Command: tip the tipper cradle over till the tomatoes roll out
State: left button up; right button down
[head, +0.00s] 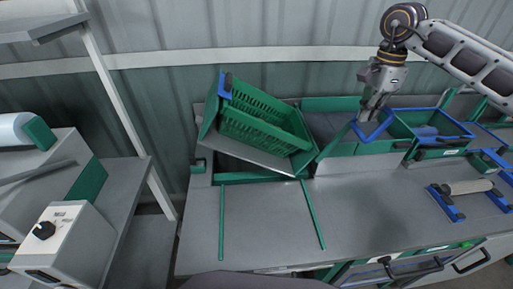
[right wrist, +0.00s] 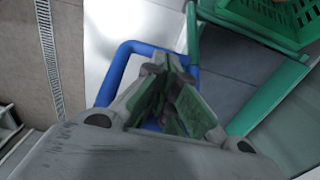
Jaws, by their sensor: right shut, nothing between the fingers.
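The tipper cradle (head: 252,153) is a grey plate with green sides, tilted on the bench. A green slatted crate (head: 262,118) sits tilted in it; the crate also shows at the top right of the right wrist view (right wrist: 275,18). I see no tomatoes in the crate. A blue loop handle (head: 373,136) stands at the end of a green bar to the right of the cradle. My right gripper (head: 372,110) is shut and empty, pointing down at this handle. In the right wrist view the blue loop (right wrist: 123,62) passes around the fingertips (right wrist: 168,68); contact is unclear. My left gripper is out of view.
A grey bin (head: 330,125) with green edges lies right of the cradle, and a blue-rimmed green box (head: 440,135) further right. A roller on blue stands (head: 468,187) rests on the bench. The bench front (head: 270,225) is clear between two green strips.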

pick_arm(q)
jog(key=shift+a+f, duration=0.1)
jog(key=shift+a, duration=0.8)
pick_arm(e)
jog(key=shift+w+d+f, duration=0.1)
jog(key=shift+w+d, duration=0.05)
jog(key=shift+d, duration=0.3)
jog(key=shift+w+d+f, duration=0.1)
jog(key=shift+d, duration=0.35)
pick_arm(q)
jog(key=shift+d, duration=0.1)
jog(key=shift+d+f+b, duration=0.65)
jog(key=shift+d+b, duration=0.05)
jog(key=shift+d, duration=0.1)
pick_arm(e)
jog(key=shift+w+d+f, duration=0.1)
jog(key=shift+d+f, duration=0.4)
jog(key=shift+d, duration=0.25)
jog(key=shift+w+d+f, duration=0.15)
jog(key=shift+d+f, duration=0.4)
jog(key=shift+d, duration=0.2)
jog(key=shift+w+d+f, duration=0.1)
jog(key=shift+d+f, duration=0.4)
jog(key=shift+d, duration=0.25)
